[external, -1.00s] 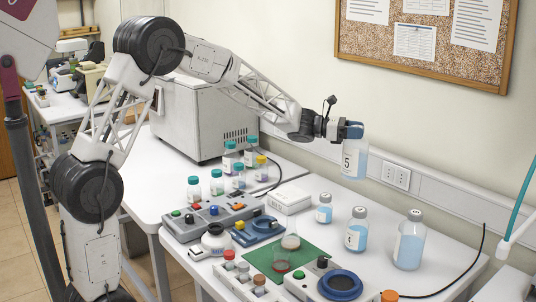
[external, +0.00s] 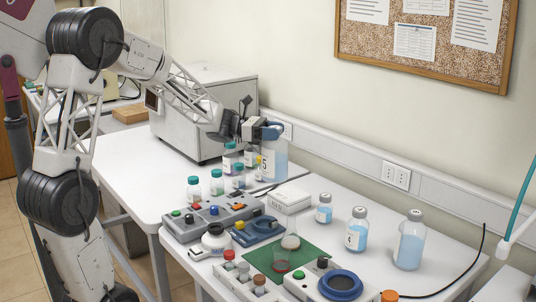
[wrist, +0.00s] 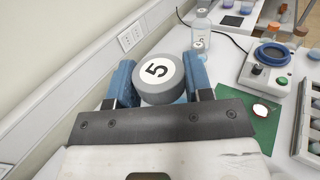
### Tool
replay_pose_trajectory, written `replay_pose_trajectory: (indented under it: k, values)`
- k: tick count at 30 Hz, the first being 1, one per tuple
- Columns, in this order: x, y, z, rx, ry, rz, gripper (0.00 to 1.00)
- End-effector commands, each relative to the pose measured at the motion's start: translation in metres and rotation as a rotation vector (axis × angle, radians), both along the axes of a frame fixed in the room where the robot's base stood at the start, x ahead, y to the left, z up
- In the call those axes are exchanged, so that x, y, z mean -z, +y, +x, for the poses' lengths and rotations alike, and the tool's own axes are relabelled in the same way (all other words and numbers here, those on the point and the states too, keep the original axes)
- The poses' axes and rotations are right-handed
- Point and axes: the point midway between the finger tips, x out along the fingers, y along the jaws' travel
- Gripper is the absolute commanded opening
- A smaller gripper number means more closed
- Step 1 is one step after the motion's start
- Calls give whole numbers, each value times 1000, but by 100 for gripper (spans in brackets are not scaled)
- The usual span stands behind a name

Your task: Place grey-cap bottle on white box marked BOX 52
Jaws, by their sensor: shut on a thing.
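My gripper (external: 268,134) is shut on a grey-cap bottle (external: 276,164) of light blue liquid, held upright behind the white box. In the wrist view the round grey cap (wrist: 157,82), marked 5, sits between the two blue fingers. The white box (external: 289,201) lies flat on the table, a little below and in front of the held bottle; its marking is too small to read. Its top is bare. The wrist view does not clearly show the box.
Several teal-cap bottles (external: 217,185) stand left of the held bottle, close to its lower part in the picture. Grey-capped bottles stand right of the box, the nearest small (external: 324,212). A button panel (external: 212,219) and blue device (external: 258,230) lie in front. The wall is close behind.

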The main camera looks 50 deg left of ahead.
Motion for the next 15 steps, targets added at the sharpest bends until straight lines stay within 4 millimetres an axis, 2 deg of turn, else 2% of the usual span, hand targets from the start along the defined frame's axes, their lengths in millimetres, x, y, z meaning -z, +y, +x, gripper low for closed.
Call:
replay_pose_trajectory:
  k: [5,15]
  values:
    - [1,10,-25,5,2,-2,0]
    - [2,17,-49,12,4,-6,0]
